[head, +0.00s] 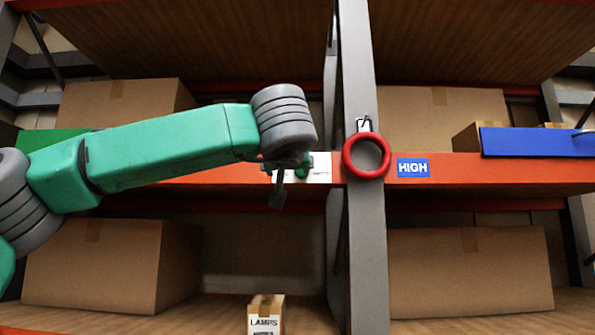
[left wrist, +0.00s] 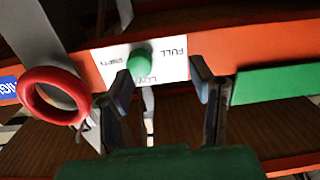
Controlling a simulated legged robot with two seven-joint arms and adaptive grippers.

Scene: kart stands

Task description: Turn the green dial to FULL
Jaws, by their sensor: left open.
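The green dial (left wrist: 139,60) is a round knob on a white label plate (left wrist: 168,48) fixed to the orange shelf beam. In the left wrist view, which is upside down, FULL is at the plate's right; the other words are hard to read. I cannot tell which word the dial points to. My left gripper (left wrist: 162,78) is open and empty, its fingers apart in front of the plate, with the dial nearer the left finger. In the head view the dial (head: 302,172) is partly hidden by my left gripper (head: 278,190). My right gripper is not in view.
A red ring (head: 366,156) hangs on the grey upright (head: 362,240) just right of the plate. A blue HIGH sign (head: 413,168) and a blue panel (head: 535,142) are further right. A small LAMPS box (head: 265,315) stands below. Cardboard boxes (head: 95,265) fill the shelves.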

